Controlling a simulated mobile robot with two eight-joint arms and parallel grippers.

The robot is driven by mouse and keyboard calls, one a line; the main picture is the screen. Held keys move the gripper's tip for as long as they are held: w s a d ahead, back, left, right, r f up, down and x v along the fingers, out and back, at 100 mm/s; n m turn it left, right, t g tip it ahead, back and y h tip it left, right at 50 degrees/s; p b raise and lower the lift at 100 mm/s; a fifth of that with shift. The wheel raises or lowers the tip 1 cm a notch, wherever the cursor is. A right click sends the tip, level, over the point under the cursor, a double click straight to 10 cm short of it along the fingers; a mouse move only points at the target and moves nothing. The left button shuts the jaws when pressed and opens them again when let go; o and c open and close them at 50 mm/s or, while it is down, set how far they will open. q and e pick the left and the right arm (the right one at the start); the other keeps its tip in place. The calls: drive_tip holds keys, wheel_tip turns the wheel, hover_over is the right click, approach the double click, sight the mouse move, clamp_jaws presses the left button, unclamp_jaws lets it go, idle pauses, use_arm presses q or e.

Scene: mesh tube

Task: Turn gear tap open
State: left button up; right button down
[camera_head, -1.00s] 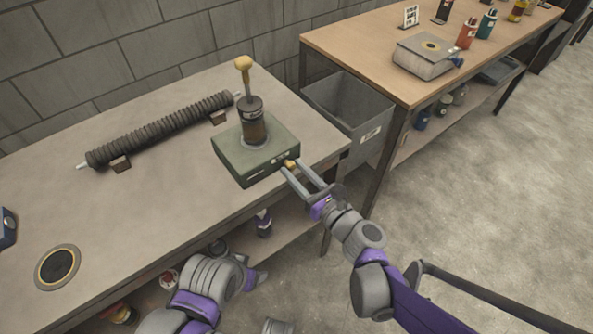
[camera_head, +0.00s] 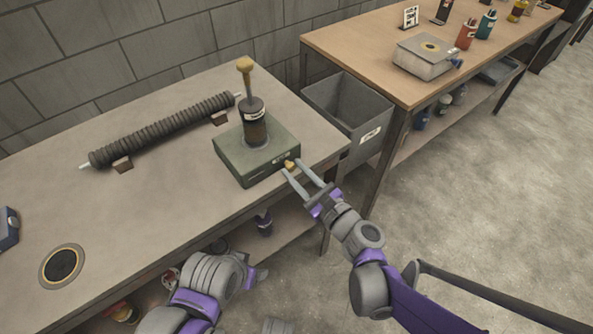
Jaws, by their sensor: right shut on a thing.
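A small yellow tap (camera_head: 289,165) sits on the front right side of a green box (camera_head: 238,165) on the near bench.
A round dark disc (camera_head: 61,265) lies at the bench's left. A grey bin (camera_head: 345,112) stands between the benches. The wooden bench (camera_head: 370,45) holds a grey box (camera_head: 424,57). The near bench's middle is clear.

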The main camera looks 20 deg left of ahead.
drive_tip(key=c, duration=0.6)
unclamp_jaws()
drive_tip(key=v, duration=1)
drive_tip(key=shift+s+d+p, duration=0.3)
drive_tip(key=shift+p, duration=0.05)
